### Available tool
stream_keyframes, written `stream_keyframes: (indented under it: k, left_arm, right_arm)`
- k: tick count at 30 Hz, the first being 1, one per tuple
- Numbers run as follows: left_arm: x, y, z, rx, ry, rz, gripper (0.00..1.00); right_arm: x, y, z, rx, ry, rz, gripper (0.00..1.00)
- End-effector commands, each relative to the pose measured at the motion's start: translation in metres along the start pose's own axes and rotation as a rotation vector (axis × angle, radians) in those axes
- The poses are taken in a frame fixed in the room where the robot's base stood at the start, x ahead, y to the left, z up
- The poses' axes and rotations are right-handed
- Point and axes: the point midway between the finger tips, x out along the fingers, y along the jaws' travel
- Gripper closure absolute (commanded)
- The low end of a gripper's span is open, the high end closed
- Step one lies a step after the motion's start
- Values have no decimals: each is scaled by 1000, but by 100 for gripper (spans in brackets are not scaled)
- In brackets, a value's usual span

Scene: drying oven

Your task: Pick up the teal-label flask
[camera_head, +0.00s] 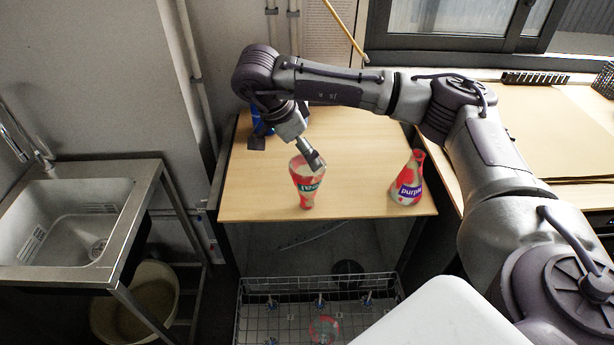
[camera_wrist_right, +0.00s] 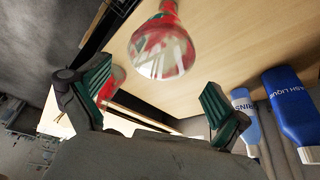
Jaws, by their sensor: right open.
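The teal-label flask (camera_head: 306,190) is red and stands near the front of the wooden tabletop, wide end up and narrow end down. In the right wrist view its clear round base (camera_wrist_right: 163,56) faces the camera, just beyond the gap between my fingers. My right gripper (camera_head: 313,157) is over the flask's top in the head view, partly covering it. In the right wrist view my right gripper (camera_wrist_right: 158,100) is open, with green pads apart and nothing between them. The purple-label flask (camera_head: 407,182) stands upright to the right. My left gripper is not in view.
Blue bottles stand behind my right wrist; a blue wash-liquid bottle (camera_wrist_right: 292,108) and a paler bottle (camera_wrist_right: 246,112) show in the wrist view. A wire rack (camera_head: 275,284) is below the tabletop's front edge. A sink (camera_head: 75,215) is at left. Tabletop between the flasks is clear.

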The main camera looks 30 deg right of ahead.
Motion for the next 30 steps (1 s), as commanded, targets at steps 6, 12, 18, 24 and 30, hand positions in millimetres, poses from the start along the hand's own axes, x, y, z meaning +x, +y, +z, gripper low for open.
stream_keyframes:
  k: [6,12,18,24,30]
  left_arm:
    - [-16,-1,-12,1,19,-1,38]
    - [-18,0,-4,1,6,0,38]
    - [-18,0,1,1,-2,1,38]
    - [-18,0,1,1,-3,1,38]
    - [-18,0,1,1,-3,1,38]
  right_arm:
    - [32,1,4,0,1,7,0]
    - [46,1,5,-1,1,3,0]
    - [46,1,6,-1,1,2,3]
    - [46,1,6,-1,1,2,37]
    - [46,1,6,-1,1,2,57]
